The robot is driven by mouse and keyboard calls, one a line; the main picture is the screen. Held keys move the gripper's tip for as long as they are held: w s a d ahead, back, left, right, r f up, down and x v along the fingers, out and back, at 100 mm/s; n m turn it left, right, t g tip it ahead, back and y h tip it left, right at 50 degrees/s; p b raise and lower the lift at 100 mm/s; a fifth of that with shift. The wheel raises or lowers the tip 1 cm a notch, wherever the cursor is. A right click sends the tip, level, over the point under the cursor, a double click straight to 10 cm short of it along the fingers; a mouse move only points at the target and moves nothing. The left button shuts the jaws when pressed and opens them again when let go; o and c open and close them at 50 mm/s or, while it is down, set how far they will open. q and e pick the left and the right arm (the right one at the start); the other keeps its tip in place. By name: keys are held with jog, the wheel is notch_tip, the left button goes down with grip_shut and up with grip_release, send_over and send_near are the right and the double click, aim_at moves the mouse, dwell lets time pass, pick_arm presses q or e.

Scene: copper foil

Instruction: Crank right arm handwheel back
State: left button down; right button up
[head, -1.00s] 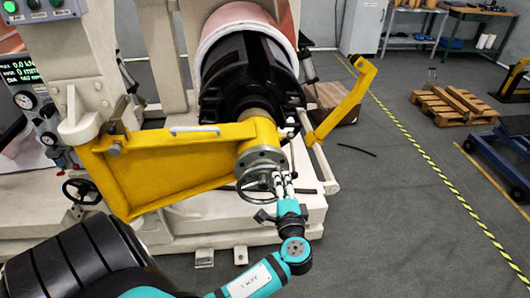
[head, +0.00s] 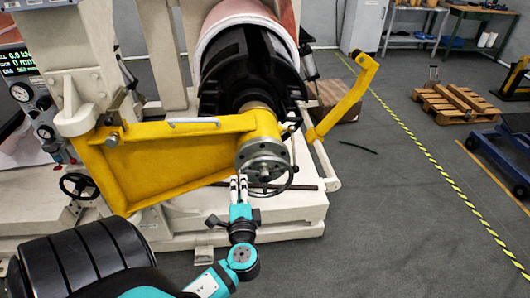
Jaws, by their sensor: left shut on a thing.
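The handwheel (head: 264,171) is a dark metal wheel with a grey hub, mounted on the end of the yellow arm (head: 180,152) of the machine. My left gripper (head: 239,182) reaches up from below and is shut on the handwheel at the lower left of its rim. Its pale fingers cover that part of the rim, so the exact contact is hard to see. My right gripper is not in view.
A large copper-coloured roll on a black core (head: 246,75) sits behind the yellow arm. A second small handwheel (head: 78,187) is at the left. A yellow bracket (head: 345,100) stands at the right. Grey floor (head: 385,215) is open on the right, with a pallet (head: 455,105) beyond.

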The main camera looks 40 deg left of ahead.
pick_arm(q)
jog(key=shift+s+a+f+b, duration=0.1)
jog(key=shift+s+f+b, duration=0.05)
jog(key=shift+f+b, duration=0.55)
jog(key=shift+s+a+f+b, duration=0.1)
jog(key=shift+f+b, duration=0.3)
jog(key=shift+f, duration=0.45)
jog(key=shift+s+a+f+b, duration=0.1)
jog(key=shift+s+f+b, duration=0.05)
jog(key=shift+f+b, duration=0.55)
jog(key=w+d+f+b, duration=0.6)
jog(key=f+b, duration=0.3)
jog(key=w+d+r+p, duration=0.4)
jog(key=w+r, duration=0.3)
jog(key=r, duration=0.3)
jog(key=shift+d, duration=0.65)
